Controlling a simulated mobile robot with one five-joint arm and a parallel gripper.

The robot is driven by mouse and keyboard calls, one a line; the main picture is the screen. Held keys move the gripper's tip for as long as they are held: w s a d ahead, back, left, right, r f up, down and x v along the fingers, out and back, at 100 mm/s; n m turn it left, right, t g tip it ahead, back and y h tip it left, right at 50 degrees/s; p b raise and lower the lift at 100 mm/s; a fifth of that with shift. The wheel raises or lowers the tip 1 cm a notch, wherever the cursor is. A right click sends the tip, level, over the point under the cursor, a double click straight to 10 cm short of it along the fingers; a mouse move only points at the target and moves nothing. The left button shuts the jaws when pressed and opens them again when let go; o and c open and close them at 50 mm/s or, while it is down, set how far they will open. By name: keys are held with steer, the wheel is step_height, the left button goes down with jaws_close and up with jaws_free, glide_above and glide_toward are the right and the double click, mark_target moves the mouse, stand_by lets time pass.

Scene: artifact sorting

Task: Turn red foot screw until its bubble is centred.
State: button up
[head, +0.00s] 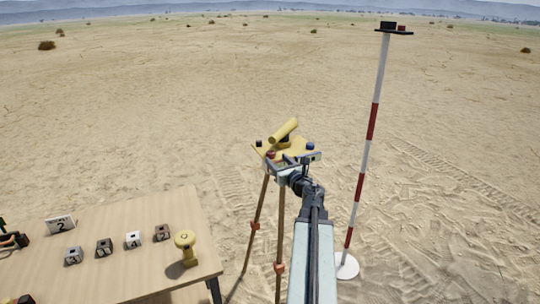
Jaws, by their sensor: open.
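The yellow surveying instrument (284,131) stands on a tripod with brown legs (255,226). Its yellow base plate carries small knobs. The red foot screw (271,154) is at the near left of the plate. A blue knob (311,146) is at the right and a dark knob (259,143) at the far left. My gripper (279,162) reaches in from the near side, close to the red foot screw. It is open. I cannot tell whether it touches the screw. A greenish vial shows faintly at the plate's near edge; its bubble is too small to make out.
A red and white pole (368,150) with a small top shelf stands just right of the tripod on a white round foot (346,267). A wooden table (120,215) at left holds several small numbered blocks and a yellow knobbed object (186,246). Sand behind is open.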

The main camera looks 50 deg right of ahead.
mark_target(272, 155)
steer(key=x, duration=0.6)
steer(key=shift+w+d, duration=0.1)
steer(key=shift+w, duration=0.15)
jaws_close()
steer(key=shift+h, duration=0.3)
